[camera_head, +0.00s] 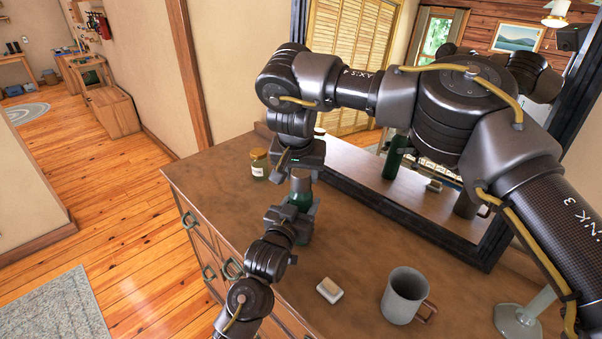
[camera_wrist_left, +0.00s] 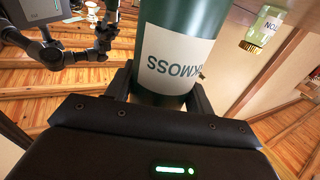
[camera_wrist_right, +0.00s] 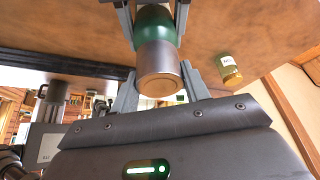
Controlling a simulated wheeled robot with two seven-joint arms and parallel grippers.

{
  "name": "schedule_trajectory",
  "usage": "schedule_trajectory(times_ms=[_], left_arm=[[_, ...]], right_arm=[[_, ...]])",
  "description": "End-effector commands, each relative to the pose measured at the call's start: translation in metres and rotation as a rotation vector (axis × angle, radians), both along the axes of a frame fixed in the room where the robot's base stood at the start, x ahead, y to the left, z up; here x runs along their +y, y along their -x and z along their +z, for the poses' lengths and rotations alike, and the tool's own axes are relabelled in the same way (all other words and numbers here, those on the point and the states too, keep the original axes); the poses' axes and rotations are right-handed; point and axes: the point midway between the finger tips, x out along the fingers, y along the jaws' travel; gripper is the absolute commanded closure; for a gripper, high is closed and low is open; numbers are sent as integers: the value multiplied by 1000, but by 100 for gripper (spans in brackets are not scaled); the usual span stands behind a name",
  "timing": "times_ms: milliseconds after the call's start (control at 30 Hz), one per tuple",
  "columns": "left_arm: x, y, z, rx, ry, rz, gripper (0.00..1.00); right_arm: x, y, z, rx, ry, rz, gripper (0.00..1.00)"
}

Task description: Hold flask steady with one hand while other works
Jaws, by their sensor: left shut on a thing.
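The flask (camera_head: 299,196) is dark green and stands upright on the dresser near its left side. My left gripper (camera_head: 300,218) is shut around its body from the front. In the left wrist view the flask (camera_wrist_left: 178,40) fills the space between the jaws, its pale label upside down. My right gripper (camera_head: 301,168) is above the flask, pointing down. In the right wrist view the grey cap with a brown top (camera_wrist_right: 160,72) lies between the open fingers of my right gripper (camera_wrist_right: 160,66). I cannot tell whether either finger touches it. The flask's far side is hidden.
A small labelled jar (camera_head: 259,164) stands behind left of the flask. A white block (camera_head: 330,290), a grey mug (camera_head: 402,294) and a pale-stemmed stand (camera_head: 517,320) are on the dresser (camera_head: 220,165) to the right. A dark-framed mirror (camera_head: 425,185) stands along the back.

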Motion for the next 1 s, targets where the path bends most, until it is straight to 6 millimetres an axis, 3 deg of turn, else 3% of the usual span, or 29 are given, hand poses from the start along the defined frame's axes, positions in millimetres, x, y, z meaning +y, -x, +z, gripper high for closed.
schedule_trajectory(times_ms=[167,433,800,1000], left_arm=[[-1,0,0,-1,1,-1,100],[0,0,0,0,1,0,100],[0,0,0,0,1,0,100],[0,0,0,0,1,0,100]], right_arm=[[0,0,0,0,-1,0,33],[0,0,2,-1,-1,0,33],[0,0,42,-2,1,1,33],[0,0,45,1,-1,1,33]])
